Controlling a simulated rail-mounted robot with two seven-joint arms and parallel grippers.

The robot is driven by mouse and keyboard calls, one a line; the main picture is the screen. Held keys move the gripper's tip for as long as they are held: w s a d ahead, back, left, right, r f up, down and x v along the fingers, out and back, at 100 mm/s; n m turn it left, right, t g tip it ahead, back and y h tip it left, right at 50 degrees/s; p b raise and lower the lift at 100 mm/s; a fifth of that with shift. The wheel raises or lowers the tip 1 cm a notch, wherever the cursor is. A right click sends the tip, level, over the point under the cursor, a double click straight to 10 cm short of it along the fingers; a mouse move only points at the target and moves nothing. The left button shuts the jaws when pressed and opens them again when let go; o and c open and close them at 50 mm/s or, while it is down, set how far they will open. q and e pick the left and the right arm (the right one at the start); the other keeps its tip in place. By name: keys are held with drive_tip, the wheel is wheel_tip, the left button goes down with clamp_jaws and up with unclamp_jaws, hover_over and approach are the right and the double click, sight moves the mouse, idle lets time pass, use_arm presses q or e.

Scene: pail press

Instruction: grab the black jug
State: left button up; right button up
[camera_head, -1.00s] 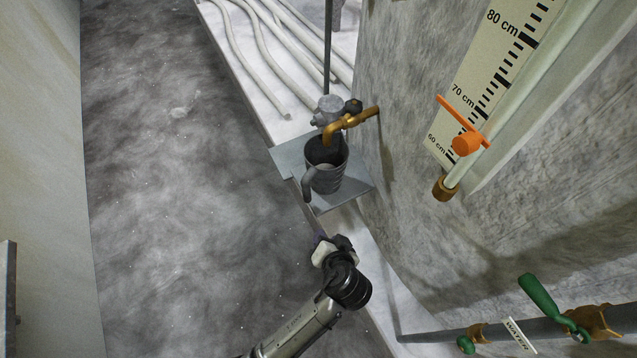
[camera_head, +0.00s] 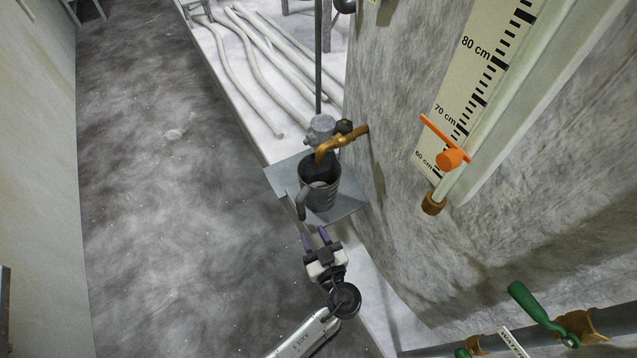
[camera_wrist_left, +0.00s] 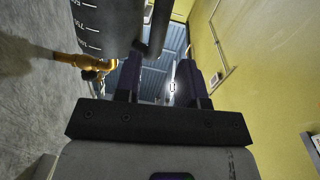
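The black jug (camera_head: 322,192) stands upright on a small grey metal shelf (camera_head: 347,203) under a brass tap (camera_head: 340,143). Its handle (camera_head: 301,204) faces the lower left, toward my gripper. My left gripper (camera_head: 315,237) is open and empty, just below the handle in the head view, apart from it. In the left wrist view the two dark fingers (camera_wrist_left: 160,78) stand apart. The jug's side with white measuring marks (camera_wrist_left: 104,25) shows at upper left, and the handle (camera_wrist_left: 158,28) lies beyond the gap between the fingertips. My right gripper is not in view.
A grey stone wall (camera_head: 415,235) rises to the right of the jug. It carries a level gauge (camera_head: 470,85) with an orange marker (camera_head: 449,158). A green-handled valve (camera_head: 530,305) is at lower right. Pale hoses (camera_head: 262,65) lie behind. Open floor (camera_head: 180,200) is to the left.

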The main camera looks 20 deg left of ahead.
sight(303, 212)
use_arm(q)
drive_tip(key=x, duration=0.4)
drive_tip(key=p+x, duration=0.1)
drive_tip(key=x, duration=0.3)
drive_tip(key=shift+w+a+p, duration=0.15)
drive_tip(key=shift+w+p, duration=0.15)
drive_tip(key=shift+w, duration=0.05)
drive_tip(key=shift+w+a+f, duration=0.15)
drive_tip(key=shift+w+a, duration=0.05)
drive_tip(key=shift+c, duration=0.5)
clamp_jaws()
